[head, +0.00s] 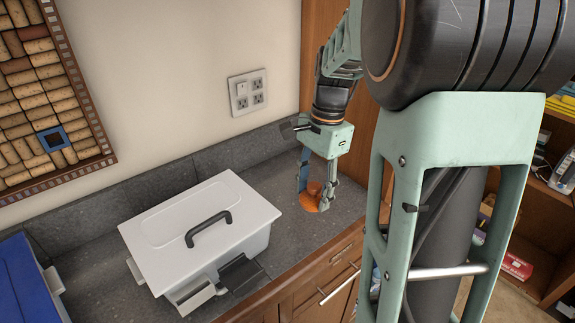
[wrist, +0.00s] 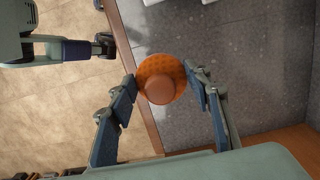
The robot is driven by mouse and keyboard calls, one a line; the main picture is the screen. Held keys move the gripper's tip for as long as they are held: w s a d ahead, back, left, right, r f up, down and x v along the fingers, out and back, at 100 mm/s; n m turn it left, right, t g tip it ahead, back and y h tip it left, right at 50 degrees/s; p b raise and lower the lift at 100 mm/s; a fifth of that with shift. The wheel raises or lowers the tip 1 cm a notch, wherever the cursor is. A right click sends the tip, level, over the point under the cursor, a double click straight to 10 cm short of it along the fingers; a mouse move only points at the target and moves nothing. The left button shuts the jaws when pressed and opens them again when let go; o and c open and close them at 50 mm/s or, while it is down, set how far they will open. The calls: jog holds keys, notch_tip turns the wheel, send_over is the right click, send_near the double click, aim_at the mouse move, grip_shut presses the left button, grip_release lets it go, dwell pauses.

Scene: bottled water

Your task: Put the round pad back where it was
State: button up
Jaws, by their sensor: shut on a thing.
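The round pad (head: 309,204) is an orange disc with a raised round middle. It is at the right end of the dark grey counter, near the wooden panel. My gripper (head: 315,196) points down and is shut on the pad, one finger on each side. In the wrist view the pad (wrist: 162,66) sits between the two fingertips (wrist: 163,86), with the counter behind it and the counter's edge close on the left. I cannot tell whether the pad touches the counter or hangs just above it.
A white lidded box (head: 190,218) with a dark handle stands on the counter (head: 282,165) left of my gripper. A blue container (head: 25,280) is at the far left. A wall outlet plate (head: 247,91) is behind. Bare counter lies between the box and the pad.

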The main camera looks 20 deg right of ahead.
jog(key=w+d+f, duration=0.1)
jog(key=w+f, duration=0.3)
jog(key=w+d+f, duration=0.1)
jog(key=f, duration=0.1)
jog(key=shift+w+d+f, duration=0.1)
jog(key=shift+w+d, duration=0.2)
jog(key=shift+w, duration=0.1)
jog(key=shift+w+d+f, duration=0.1)
jog(key=shift+f, duration=1.65)
jog(key=shift+f, duration=0.25)
jog(key=o, duration=1)
jog(key=r, duration=0.4)
jog(key=d+r, duration=0.1)
jog(key=r, duration=0.7)
jog(key=shift+w+d+r+p, duration=0.15)
jog(key=shift+w+r+p, duration=0.05)
jog(key=shift+w+p, duration=0.15)
